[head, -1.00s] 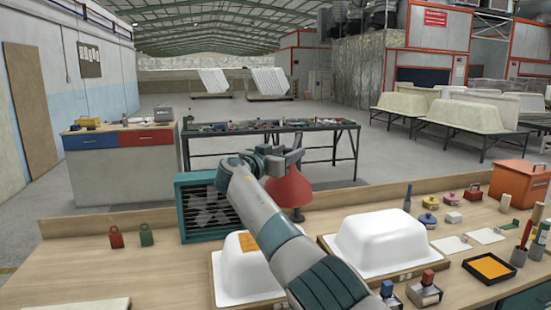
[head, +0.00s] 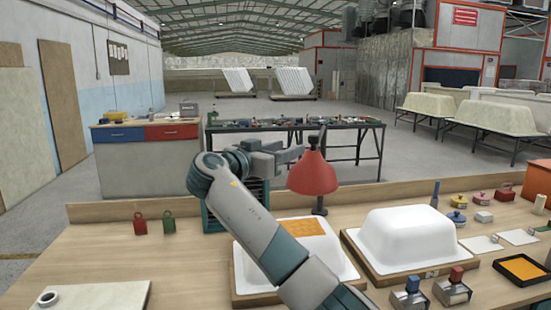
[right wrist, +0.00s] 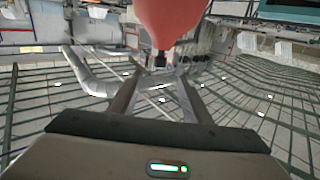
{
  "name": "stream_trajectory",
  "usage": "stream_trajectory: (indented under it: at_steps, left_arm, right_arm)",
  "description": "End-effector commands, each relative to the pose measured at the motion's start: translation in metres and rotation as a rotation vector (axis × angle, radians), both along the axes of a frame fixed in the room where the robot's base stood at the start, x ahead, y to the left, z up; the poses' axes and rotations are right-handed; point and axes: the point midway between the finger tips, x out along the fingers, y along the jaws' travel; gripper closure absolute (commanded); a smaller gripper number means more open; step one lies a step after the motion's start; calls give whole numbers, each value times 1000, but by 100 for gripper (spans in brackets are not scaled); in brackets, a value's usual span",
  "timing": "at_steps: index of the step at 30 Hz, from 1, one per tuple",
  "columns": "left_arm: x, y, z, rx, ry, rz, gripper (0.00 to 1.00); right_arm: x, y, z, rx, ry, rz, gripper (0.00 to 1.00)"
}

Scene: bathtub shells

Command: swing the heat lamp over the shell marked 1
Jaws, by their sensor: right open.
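The heat lamp has a red cone shade (head: 313,175) on a dark post behind the two white shells. My right gripper (head: 291,154) is open, just left of the shade's top. In the right wrist view the red shade (right wrist: 170,20) hangs above and beyond the open fingers (right wrist: 160,82), with nothing seen between them. The left shell (head: 248,262) bears an orange patch (head: 303,227) and is partly hidden by my right arm. The right shell (head: 405,235) is plain on top. A small plate (head: 432,273) is on its base; I cannot read a 1 on either. My left gripper is out of view.
A teal fan box (head: 212,215) stands behind my arm. Red (head: 140,223) and green (head: 168,222) weights stand at left. Clamps (head: 453,288) and an orange-filled tray (head: 522,268) lie at right. The bench's left half (head: 100,255) is mostly clear.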

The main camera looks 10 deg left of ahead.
Motion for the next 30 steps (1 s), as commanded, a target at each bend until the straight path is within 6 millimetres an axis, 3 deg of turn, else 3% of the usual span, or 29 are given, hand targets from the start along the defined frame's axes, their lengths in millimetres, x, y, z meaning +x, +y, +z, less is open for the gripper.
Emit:
stream_trajectory:
  at_steps: [7,19,22,24,26,30]
  left_arm:
    - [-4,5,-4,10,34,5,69]
    - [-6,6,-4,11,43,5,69]
    - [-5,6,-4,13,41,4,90]
    - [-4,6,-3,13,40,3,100]
    - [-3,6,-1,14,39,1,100]
    - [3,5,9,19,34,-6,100]
  right_arm:
    - [-26,16,0,-1,-1,1,56]
    - [-31,18,0,0,0,0,56]
    - [-30,17,-1,0,1,-2,56]
    - [-27,12,-3,-3,7,-7,56]
    - [-22,3,-7,-5,16,-17,56]
    - [-1,-39,-29,-19,57,-58,56]
